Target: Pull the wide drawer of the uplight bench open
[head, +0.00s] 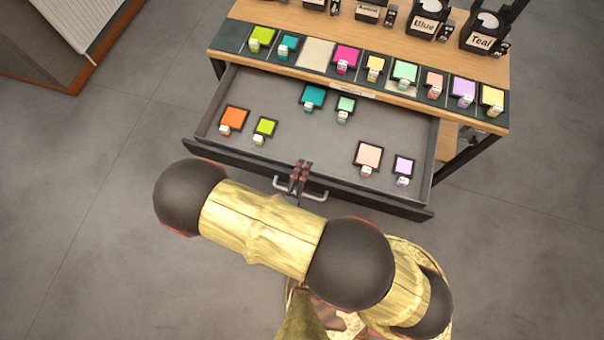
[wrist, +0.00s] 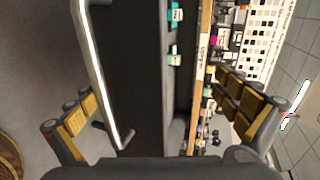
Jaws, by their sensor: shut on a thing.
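The wide drawer (head: 300,140) of the uplight bench (head: 335,85) is pulled well out, and its grey inside shows. Its dark front carries a silver bar handle (head: 316,196). My gripper (head: 299,176) is at the middle of this handle and shut on it. In the wrist view the bar handle (wrist: 96,70) runs down the left side, with the dark drawer front (wrist: 132,60) beside it. One finger shows on each side of the wrist view. The exact contact on the bar is hidden.
Colored filter squares lie in the drawer, such as an orange one (head: 233,119) and a peach one (head: 368,156). More sit in a dark strip (head: 318,53) along the bench edge. Labeled lamps (head: 428,22) stand behind. Grey floor (head: 90,200) is clear left of the drawer.

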